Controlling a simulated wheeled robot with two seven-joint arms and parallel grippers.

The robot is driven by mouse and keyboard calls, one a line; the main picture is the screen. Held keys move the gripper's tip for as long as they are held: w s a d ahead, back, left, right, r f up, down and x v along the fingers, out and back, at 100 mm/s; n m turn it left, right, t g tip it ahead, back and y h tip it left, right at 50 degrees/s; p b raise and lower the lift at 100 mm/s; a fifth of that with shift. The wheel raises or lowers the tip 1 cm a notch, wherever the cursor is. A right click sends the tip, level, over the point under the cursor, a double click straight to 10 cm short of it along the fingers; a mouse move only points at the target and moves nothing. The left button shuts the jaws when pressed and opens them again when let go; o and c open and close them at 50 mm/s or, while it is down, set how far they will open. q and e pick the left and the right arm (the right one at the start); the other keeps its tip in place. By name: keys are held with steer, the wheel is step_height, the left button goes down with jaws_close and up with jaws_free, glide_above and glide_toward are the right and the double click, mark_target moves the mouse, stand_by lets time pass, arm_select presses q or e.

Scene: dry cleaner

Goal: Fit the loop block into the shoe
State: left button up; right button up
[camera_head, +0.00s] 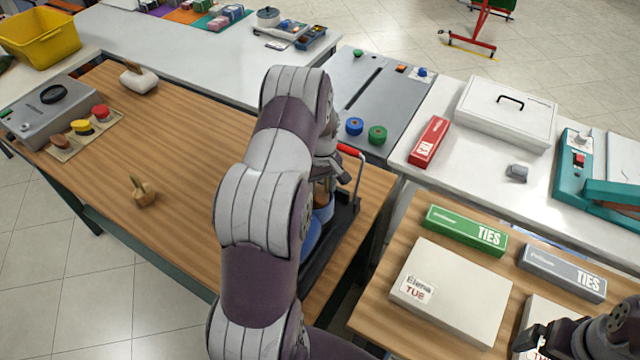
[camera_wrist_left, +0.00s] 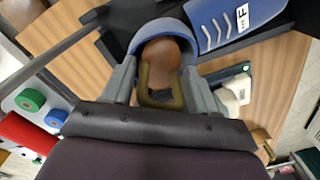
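The blue shoe (camera_wrist_left: 225,22) with an "F" tag lies at the top of the left wrist view, its rounded collar (camera_wrist_left: 163,28) around a brown block. This loop block (camera_wrist_left: 163,52) has an olive-brass loop (camera_wrist_left: 161,98). My left gripper (camera_wrist_left: 161,78) has one finger on each side of the loop and appears shut on it. The block's lower part is hidden inside the collar; I cannot tell how deep it sits. In the head view, my left gripper (camera_head: 328,170) is over the shoe (camera_head: 312,232), largely behind my arm. My right gripper (camera_head: 540,345) is at the lower right, its fingertips unclear.
The shoe is on a dark stand with a red-handled lever (camera_head: 350,150). A small wooden piece (camera_head: 143,194) and a white object with a wooden top (camera_head: 140,80) are on the wooden table (camera_head: 195,150). Boxes (camera_head: 455,290) occupy the right table. The wooden table's middle is clear.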

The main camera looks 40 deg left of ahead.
arm_select(q)
steer(key=shift+o, duration=0.9)
steer(key=shift+s+d+r, duration=0.1)
steer(key=shift+r, duration=0.1)
steer(key=shift+r, duration=0.35)
step_height(320, 180, up, 11)
steer(key=shift+d+f+b, duration=0.1)
steer(key=shift+b, duration=1.1)
steer(key=s+d+m+t, duration=0.1)
steer(key=s+d+m, duration=1.1)
steer(key=d, duration=0.7)
steer(key=s, duration=0.3)
steer(key=shift+s+d+r+m+t, duration=0.25)
steer(key=shift+m+t, duration=0.05)
steer(key=shift+s, duration=0.1)
